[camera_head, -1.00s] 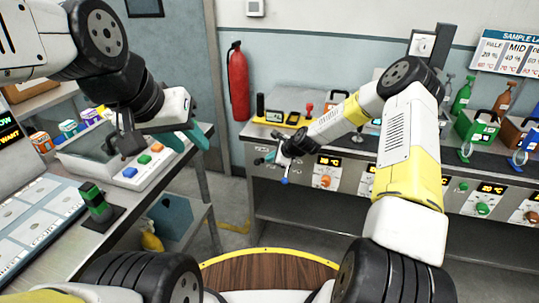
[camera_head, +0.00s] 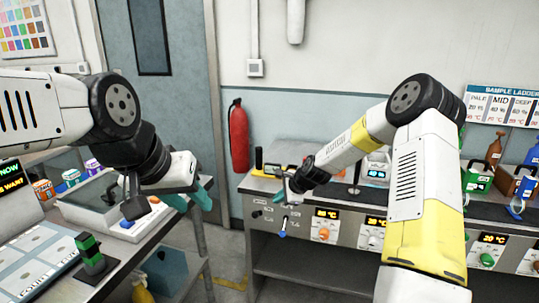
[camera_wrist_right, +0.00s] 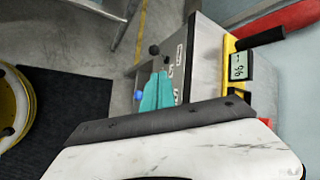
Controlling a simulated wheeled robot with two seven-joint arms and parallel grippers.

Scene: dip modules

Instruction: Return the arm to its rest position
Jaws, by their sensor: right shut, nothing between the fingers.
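My right arm (camera_head: 410,180) reaches out over the lab bench at the right. Its gripper (camera_head: 281,197) is small in the head view, over the left front end of that bench. In the right wrist view its teal fingers (camera_wrist_right: 157,91) lie together with nothing between them. My left gripper (camera_head: 189,199) hangs beside the left table in the head view. Its teal fingers look apart, and I see nothing held between them.
The bench (camera_head: 300,262) carries dials, knobs and a blue-tipped lever (camera_head: 282,234) close below the right gripper. A yellow-framed display (camera_wrist_right: 238,66) stands near the fingers. The left table holds a green-and-black block (camera_head: 90,250). A red extinguisher (camera_head: 238,137) hangs between.

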